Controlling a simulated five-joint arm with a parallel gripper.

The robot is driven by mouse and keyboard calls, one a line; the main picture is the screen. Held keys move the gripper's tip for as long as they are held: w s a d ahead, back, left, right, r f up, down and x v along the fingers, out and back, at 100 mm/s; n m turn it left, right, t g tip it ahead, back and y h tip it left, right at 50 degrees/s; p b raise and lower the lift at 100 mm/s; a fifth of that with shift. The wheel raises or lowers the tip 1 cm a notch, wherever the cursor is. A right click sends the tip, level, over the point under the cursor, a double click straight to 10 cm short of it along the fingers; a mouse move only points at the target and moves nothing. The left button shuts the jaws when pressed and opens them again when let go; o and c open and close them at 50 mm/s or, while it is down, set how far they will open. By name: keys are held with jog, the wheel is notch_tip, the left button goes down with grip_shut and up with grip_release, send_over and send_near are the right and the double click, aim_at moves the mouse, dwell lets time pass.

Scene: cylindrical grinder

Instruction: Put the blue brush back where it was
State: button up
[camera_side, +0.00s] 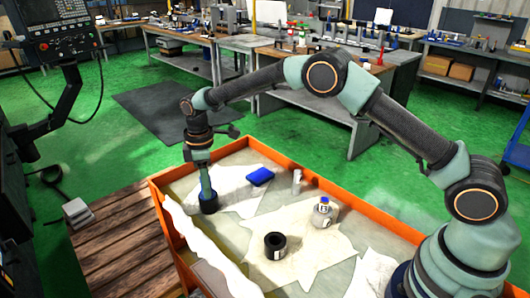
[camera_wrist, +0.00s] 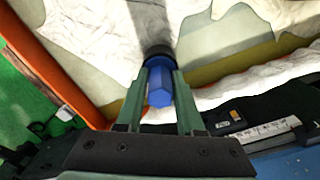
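The blue brush (camera_wrist: 159,88) shows in the wrist view as a blue, faceted handle with a dark round end below it. My gripper (camera_wrist: 160,82) has one finger on each side of the handle, and the fingertips appear to touch it. In the side view my gripper (camera_side: 206,185) points down over the left part of the tray. The brush's dark round end (camera_side: 209,205) shows there under the fingers, upright and low over the tray floor. I cannot tell whether it touches the floor.
The orange-walled tray (camera_side: 160,210) holds white sheets, a blue block (camera_side: 260,176), a small metallic cylinder (camera_side: 297,182), a bottle with a blue cap (camera_side: 323,213) and a black ring (camera_side: 275,245). Wooden slats (camera_side: 115,240) lie left of the tray.

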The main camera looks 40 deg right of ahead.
jog(key=shift+o, duration=0.9)
jog(key=s+d+r+m+t, duration=0.1)
jog(key=s+d+r, duration=0.1)
jog(key=r, duration=0.8)
jog(key=s+d+r+m, duration=0.1)
jog(key=d+r, duration=0.1)
jog(key=r, duration=0.7)
jog(key=s+d+r+m+t, duration=0.2)
jog(key=s+d+r+m, duration=0.25)
jog(key=s, duration=0.35)
jog(key=s+d+f+m+t, duration=0.1)
jog(key=s+d+f+m, duration=0.1)
jog(key=s, duration=0.5)
jog(key=s+d+f+m+t, duration=0.1)
jog(key=s+d+f+m, duration=0.1)
jog(key=s, duration=0.4)
jog(key=shift+s+d+m+t, duration=0.35)
jog(key=shift+d+m, duration=0.4)
jog(key=shift+d, duration=0.35)
